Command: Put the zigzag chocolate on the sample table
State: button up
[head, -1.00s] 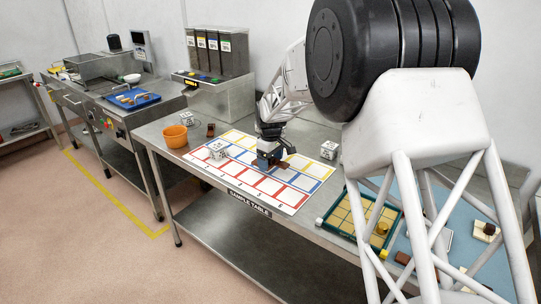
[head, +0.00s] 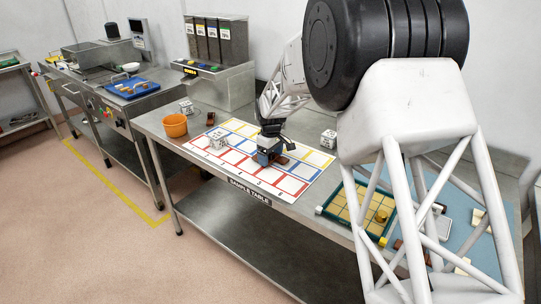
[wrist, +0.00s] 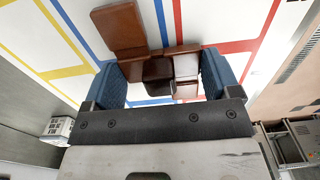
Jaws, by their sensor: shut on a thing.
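The zigzag chocolate (head: 281,160) is a brown stepped piece. It also shows in the wrist view (wrist: 121,27), with one block reaching out to the upper left and others between the finger pads. My gripper (head: 268,157) points down with its blue pads (wrist: 163,83) on either side of the chocolate, shut on it. The sample table (head: 301,135) is steel, with its name on the front edge. The chocolate is over the white grid sheet (head: 293,196) on that table, at its blue and red rows. I cannot tell whether it touches the sheet.
An orange cup (head: 175,126) and a small brown piece (head: 210,119) stand left of the sheet. White marked cubes stand at the sheet's left side (head: 217,138) and beyond its right side (head: 328,137). A green-rimmed tray (head: 350,202) is at the right, partly behind my column.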

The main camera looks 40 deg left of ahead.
jog(key=shift+f, duration=0.35)
jog(key=o, duration=0.9)
jog(key=shift+o, duration=0.2)
jog(key=shift+r, duration=3.85)
jog(key=shift+d, duration=0.1)
